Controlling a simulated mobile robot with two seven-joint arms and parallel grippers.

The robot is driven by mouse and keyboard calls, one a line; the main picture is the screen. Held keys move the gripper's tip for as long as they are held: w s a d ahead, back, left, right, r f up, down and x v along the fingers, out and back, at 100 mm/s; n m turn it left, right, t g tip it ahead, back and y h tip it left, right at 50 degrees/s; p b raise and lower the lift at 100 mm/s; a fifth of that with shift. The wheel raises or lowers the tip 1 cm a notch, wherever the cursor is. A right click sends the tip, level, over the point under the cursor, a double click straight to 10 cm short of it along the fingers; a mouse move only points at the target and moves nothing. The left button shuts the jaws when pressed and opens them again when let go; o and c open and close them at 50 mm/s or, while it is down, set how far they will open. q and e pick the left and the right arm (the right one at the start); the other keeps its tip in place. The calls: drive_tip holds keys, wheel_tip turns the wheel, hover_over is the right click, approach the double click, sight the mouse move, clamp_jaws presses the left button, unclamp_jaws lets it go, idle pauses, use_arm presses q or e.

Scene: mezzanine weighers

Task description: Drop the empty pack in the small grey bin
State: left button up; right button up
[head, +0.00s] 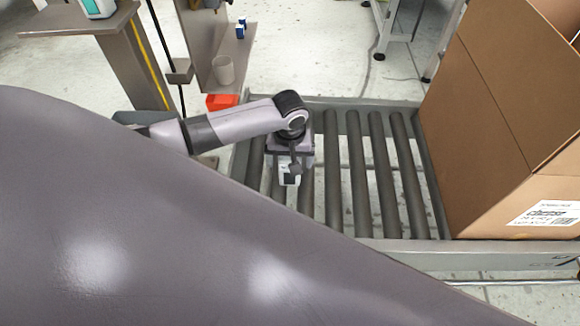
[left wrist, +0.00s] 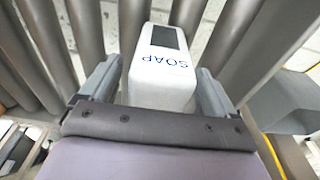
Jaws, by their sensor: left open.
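A white pack marked SOAP (left wrist: 160,75), with a dark panel on top, stands between the two fingers of my left gripper (left wrist: 155,88) in the left wrist view. The fingers are open, one on each side of it. In the head view my left gripper (head: 291,172) points down over the roller conveyor (head: 360,165), and a small part of the pack (head: 290,180) shows below it. A grey object (head: 140,117), possibly the small grey bin, is partly hidden behind my left arm. A grey shape (left wrist: 285,103) also shows at the right in the left wrist view. My right gripper is not seen.
A large open cardboard box (head: 500,120) stands at the conveyor's right end. An orange-red box (head: 222,101) and a beige cup (head: 223,70) are behind my left arm. Rollers right of the gripper are bare. My own body hides the lower left.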

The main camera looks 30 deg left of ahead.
use_arm(q)
drive_tip(key=c, duration=1.2)
